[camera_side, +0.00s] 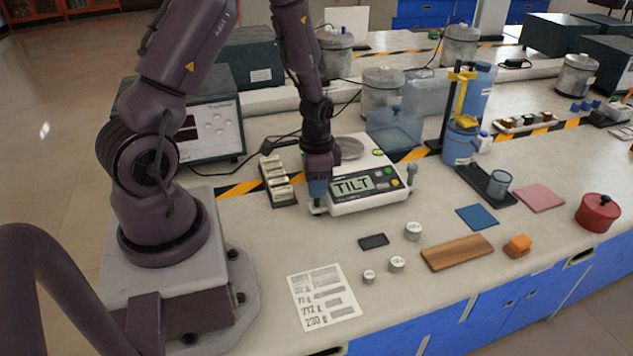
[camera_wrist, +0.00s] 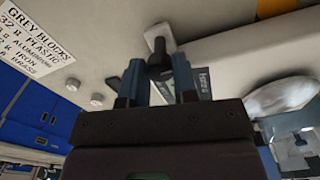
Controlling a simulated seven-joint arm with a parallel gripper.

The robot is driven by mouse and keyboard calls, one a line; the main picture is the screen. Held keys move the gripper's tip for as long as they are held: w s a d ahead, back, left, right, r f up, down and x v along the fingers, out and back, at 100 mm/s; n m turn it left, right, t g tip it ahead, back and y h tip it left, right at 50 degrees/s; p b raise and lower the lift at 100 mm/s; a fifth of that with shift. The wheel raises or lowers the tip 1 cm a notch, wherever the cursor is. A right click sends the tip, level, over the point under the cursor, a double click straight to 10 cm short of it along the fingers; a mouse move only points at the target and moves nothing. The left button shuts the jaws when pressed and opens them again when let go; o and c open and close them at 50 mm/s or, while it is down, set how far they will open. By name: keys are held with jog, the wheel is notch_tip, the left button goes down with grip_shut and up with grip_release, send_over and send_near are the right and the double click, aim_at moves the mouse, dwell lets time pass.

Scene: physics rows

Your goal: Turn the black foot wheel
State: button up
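The white balance (camera_side: 365,185) stands on the bench, and its display (camera_side: 352,185) reads TILT. The black foot wheel (camera_wrist: 159,58) shows in the wrist view beside a small white foot (camera_wrist: 160,36); in the side view my gripper hides it. My gripper (camera_side: 317,205) points down at the balance's front left corner. In the wrist view its two blue fingers (camera_wrist: 157,72) stand apart, one on each side of the wheel. A narrow gap seems to show beside the wheel, so contact is not clear. The balance's pan (camera_wrist: 282,96) is at the right.
A rack of pale blocks (camera_side: 276,180) stands close left of my gripper. A printed sheet (camera_side: 323,296), small weights (camera_side: 397,264), a black pad (camera_side: 373,241) and a wooden board (camera_side: 457,252) lie in front.

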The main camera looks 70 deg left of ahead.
jog(key=shift+n, duration=0.3)
jog(key=n, duration=0.5)
jog(key=shift+n, duration=0.3)
jog(key=n, duration=0.5)
jog(key=shift+n, duration=0.4)
jog(key=o, duration=0.9)
jog(key=shift+o, duration=0.2)
jog(key=shift+r, duration=0.1)
notch_tip(320, 180, up, 13)
